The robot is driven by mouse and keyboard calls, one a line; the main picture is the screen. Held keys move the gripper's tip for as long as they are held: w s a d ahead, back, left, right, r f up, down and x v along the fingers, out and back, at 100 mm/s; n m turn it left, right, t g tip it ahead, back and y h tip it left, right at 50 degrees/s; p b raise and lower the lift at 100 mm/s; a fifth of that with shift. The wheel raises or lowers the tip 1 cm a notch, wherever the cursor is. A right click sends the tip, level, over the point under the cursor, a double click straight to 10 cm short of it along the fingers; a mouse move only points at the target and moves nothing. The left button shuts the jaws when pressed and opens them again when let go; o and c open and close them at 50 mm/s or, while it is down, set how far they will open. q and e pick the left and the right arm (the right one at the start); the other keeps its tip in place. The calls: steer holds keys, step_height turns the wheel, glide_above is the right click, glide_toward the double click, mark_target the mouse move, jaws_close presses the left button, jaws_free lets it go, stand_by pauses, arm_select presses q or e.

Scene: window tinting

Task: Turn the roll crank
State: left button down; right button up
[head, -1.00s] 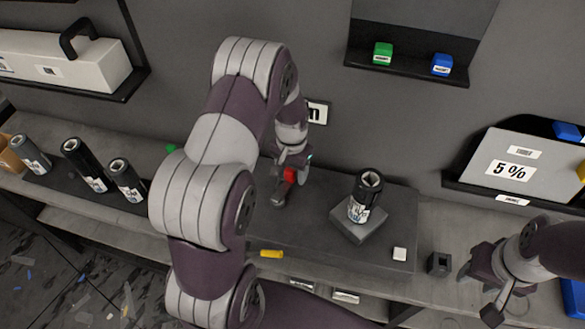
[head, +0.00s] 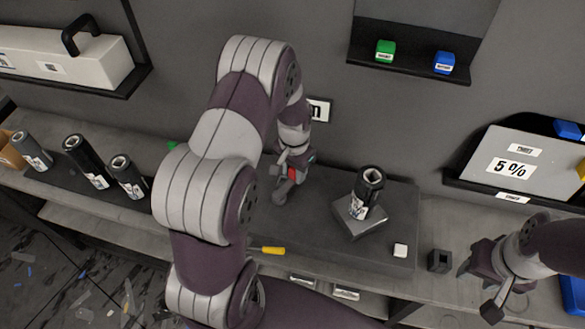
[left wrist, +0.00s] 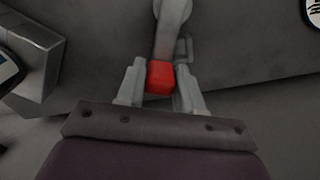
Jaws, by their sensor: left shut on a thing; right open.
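My left gripper (head: 288,178) is shut on the red knob of the roll crank (left wrist: 160,77), which sits between its fingers in the left wrist view. A grey crank arm (left wrist: 170,30) runs from the knob toward the top of that view. In the head view my left arm hides part of the crank. A dark roll (head: 367,190) with a white label stands upright on a grey square block (head: 353,220) to the right of the gripper. My right gripper (head: 480,292) is open and empty at the lower right.
Several dark rolls (head: 86,160) stand at the left of the bench. A grey "5 %" panel (head: 510,168) rests on a shelf at right.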

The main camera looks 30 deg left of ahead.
arm_select(q)
steer(key=shift+s+d+r+m+p, duration=0.15)
steer(key=shift+d+m, duration=0.3)
steer(key=shift+m, duration=0.5)
steer(key=shift+s+d+f+m+p, duration=0.15)
steer(key=shift+d+m, duration=0.25)
steer(key=shift+m, duration=0.5)
steer(key=shift+s+d+r+m+p, duration=0.1)
steer(key=shift+s+d+m, duration=0.25)
steer(key=shift+m, duration=0.6)
steer(key=shift+w+d, duration=0.1)
steer(key=c, duration=0.8)
jaws_free()
step_height(320, 180, up, 13)
steer(key=b, duration=0.2)
steer(key=shift+f, duration=0.2)
